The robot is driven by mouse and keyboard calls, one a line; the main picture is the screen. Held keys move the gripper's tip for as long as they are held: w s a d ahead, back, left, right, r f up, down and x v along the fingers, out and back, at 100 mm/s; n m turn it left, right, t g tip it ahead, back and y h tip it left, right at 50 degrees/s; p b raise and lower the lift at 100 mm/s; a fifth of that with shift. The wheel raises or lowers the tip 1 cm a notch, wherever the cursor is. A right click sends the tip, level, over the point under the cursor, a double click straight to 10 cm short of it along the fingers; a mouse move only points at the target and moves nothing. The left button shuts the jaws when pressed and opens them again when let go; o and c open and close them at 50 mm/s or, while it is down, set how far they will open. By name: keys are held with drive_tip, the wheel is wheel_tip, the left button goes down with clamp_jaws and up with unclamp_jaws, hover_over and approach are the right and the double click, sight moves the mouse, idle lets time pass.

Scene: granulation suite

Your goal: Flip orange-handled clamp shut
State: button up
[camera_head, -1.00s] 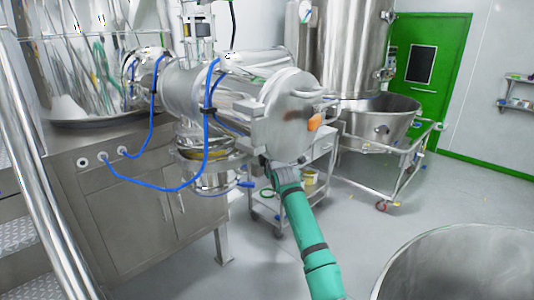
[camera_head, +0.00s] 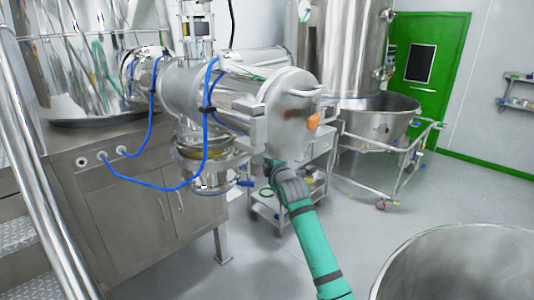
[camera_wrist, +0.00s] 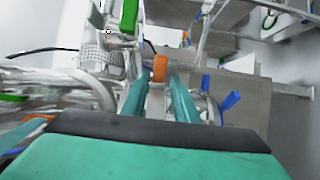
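An orange handle (camera_wrist: 160,68) stands upright near the middle of the wrist view. My gripper (camera_wrist: 159,86) has its two teal fingers apart, one on either side of the handle's line. The handle shows at or just past the fingertips, with small gaps to both. In the head view my gripper (camera_head: 272,166) reaches under the front end of the steel cylinder (camera_head: 285,110), its fingertips mostly hidden. An orange handle (camera_head: 313,121) sits on the right of that cylinder's end face. I cannot tell whether it is the one between my fingers.
A green handle (camera_wrist: 129,15) lies beyond the orange one, and a blue handle (camera_wrist: 231,100) is to its right. Blue hoses (camera_head: 205,130) loop beside the cylinder. A steel trolley (camera_head: 290,210) stands behind my arm. A large steel vessel (camera_head: 460,265) is at lower right.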

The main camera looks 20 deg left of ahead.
drive_tip(key=shift+s+a+m, duration=0.2)
drive_tip(key=shift+m, duration=0.1)
drive_tip(key=c, duration=0.5)
drive_tip(key=s+m, duration=0.2)
drive_tip(key=m, duration=0.1)
drive_tip(key=s+d+m, duration=0.1)
drive_tip(key=s+m, duration=0.2)
drive_tip(key=m, duration=0.1)
drive_tip(key=shift+s+d, duration=0.1)
drive_tip(key=shift+s, duration=0.05)
clamp_jaws()
drive_tip(key=s+d+m, duration=0.4)
drive_tip(key=d+m, duration=0.2)
drive_tip(key=m, duration=0.5)
drive_tip(key=x, duration=1.4)
drive_tip(key=shift+w+n, duration=0.15)
drive_tip(key=shift+n, duration=0.15)
drive_tip(key=shift+r, duration=0.15)
